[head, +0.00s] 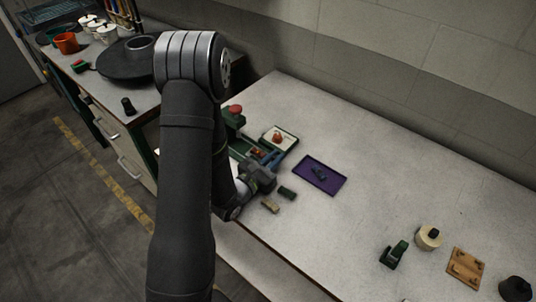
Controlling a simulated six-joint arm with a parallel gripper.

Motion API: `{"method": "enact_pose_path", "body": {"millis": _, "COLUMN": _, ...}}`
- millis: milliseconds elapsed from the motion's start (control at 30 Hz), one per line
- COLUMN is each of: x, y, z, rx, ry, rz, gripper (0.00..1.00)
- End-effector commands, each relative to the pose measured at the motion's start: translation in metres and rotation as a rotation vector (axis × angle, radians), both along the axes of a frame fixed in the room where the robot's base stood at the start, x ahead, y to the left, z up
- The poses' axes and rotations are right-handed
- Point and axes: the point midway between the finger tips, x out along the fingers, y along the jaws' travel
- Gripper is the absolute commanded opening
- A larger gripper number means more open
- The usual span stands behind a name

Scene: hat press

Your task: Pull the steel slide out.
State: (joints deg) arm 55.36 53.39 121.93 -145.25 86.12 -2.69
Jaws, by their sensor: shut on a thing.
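The green press (233,118) with a red knob stands on the light bench, partly behind my arm. A small blue-grey piece, which looks like the steel slide (270,158), shows low at the press's front. My gripper (266,169) is at its near end, shut on it. The jaws are small and dark here, and the contact itself is hidden. How far the slide sticks out of the press cannot be told. A small orange-red piece (257,153) shows beside the slide.
A white tray (291,143) with an orange-red item lies behind the gripper. A purple tray (336,183) with a dark blue item lies to the right. A green block (287,192) and a tan block (270,206) lie close in front.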

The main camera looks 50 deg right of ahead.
Motion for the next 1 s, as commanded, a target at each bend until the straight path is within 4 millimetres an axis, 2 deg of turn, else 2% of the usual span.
{"method": "enact_pose_path", "body": {"millis": 200, "x": 0.001, "y": 0.000, "z": 0.001, "rx": -0.002, "ry": -0.001, "rz": 0.000, "gripper": 0.00}}
{"method": "enact_pose_path", "body": {"millis": 233, "x": 0.001, "y": 0.000, "z": 0.001, "rx": -0.002, "ry": -0.001, "rz": 0.000, "gripper": 0.17}}
{"method": "enact_pose_path", "body": {"millis": 333, "x": 0.001, "y": 0.000, "z": 0.001, "rx": -0.002, "ry": -0.001, "rz": 0.000, "gripper": 0.35}}
{"method": "enact_pose_path", "body": {"millis": 600, "x": 0.001, "y": 0.000, "z": 0.000, "rx": -0.001, "ry": 0.000, "rz": 0.000, "gripper": 0.35}}
{"method": "enact_pose_path", "body": {"millis": 733, "x": 0.001, "y": 0.008, "z": 0.000, "rx": 0.000, "ry": 0.000, "rz": 0.002, "gripper": 0.35}}
{"method": "enact_pose_path", "body": {"millis": 1000, "x": 0.002, "y": 0.059, "z": 0.000, "rx": 0.002, "ry": 0.003, "rz": 0.006, "gripper": 0.35}}
